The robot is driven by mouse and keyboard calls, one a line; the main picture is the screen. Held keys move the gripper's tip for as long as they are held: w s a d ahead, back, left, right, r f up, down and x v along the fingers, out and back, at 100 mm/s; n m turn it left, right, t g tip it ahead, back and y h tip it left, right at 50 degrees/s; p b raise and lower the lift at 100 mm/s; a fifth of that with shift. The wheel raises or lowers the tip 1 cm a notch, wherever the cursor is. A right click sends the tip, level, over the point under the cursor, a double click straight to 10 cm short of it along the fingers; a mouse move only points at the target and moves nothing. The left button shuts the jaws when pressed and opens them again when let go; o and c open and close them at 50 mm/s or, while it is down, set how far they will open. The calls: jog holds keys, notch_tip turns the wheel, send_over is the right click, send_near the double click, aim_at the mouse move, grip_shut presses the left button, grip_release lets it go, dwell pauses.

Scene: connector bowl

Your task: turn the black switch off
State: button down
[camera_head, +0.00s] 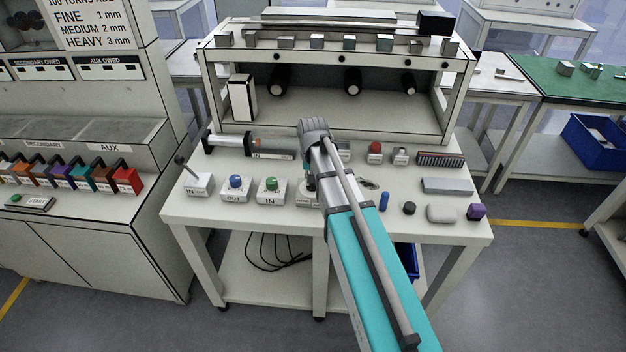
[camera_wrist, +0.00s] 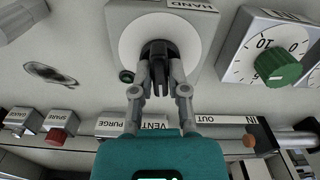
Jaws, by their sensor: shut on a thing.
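The black switch (camera_wrist: 157,50) is a dark rotary knob on a round white plate, set on a pale box (camera_wrist: 198,24) with an upside-down HAND label, in the wrist view. My gripper (camera_wrist: 158,64) has its two grey fingers closed on the sides of this knob. The fingers cover part of the knob, so its exact pointing is hard to read. In the head view the pale switch box (camera_head: 305,200) shows only in part at the table's front middle, behind my arm, which hides the gripper's grip.
A green knob (camera_wrist: 277,69) on a numbered dial box stands close on the right in the wrist view.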

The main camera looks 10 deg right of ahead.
jog(key=shift+m, duration=0.6)
jog(key=c, duration=0.6)
grip_release()
jog(key=shift+c, duration=0.2)
